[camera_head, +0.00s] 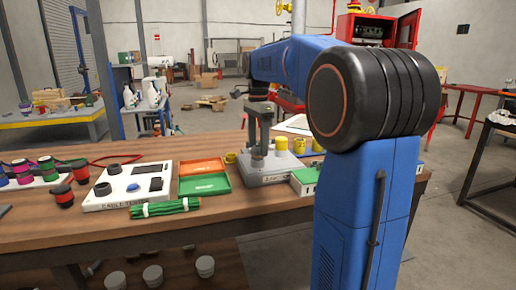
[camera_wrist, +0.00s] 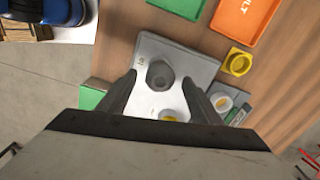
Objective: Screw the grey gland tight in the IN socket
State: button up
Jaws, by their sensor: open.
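The grey gland (camera_wrist: 160,74) is a hexagonal piece with a round dark hole, on the pale top of the socket box (camera_wrist: 203,66). In the head view, the gland (camera_head: 257,153) stands on the same box (camera_head: 275,177). My gripper (camera_wrist: 160,80) is open, with one finger on each side of the gland. In the head view, my gripper (camera_head: 259,128) points down over the box. Whether the fingers touch the gland cannot be told. A small mark beside the gland is too small to read. The gland's thread and the socket under it are hidden.
A yellow part (camera_wrist: 170,115) is on the box near the gland. A loose yellow piece (camera_wrist: 238,62) lies to the right. Orange (camera_head: 203,166) and green (camera_head: 205,184) trays, a cable bundle (camera_head: 165,208) and a cable tester (camera_head: 125,186) are left of the box.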

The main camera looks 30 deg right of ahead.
jog(key=shift+f, duration=0.8)
jog(key=c, duration=1.2)
jog(key=shift+o, duration=0.8)
jog(key=shift+c, duration=0.5)
jog(key=m, duration=0.9)
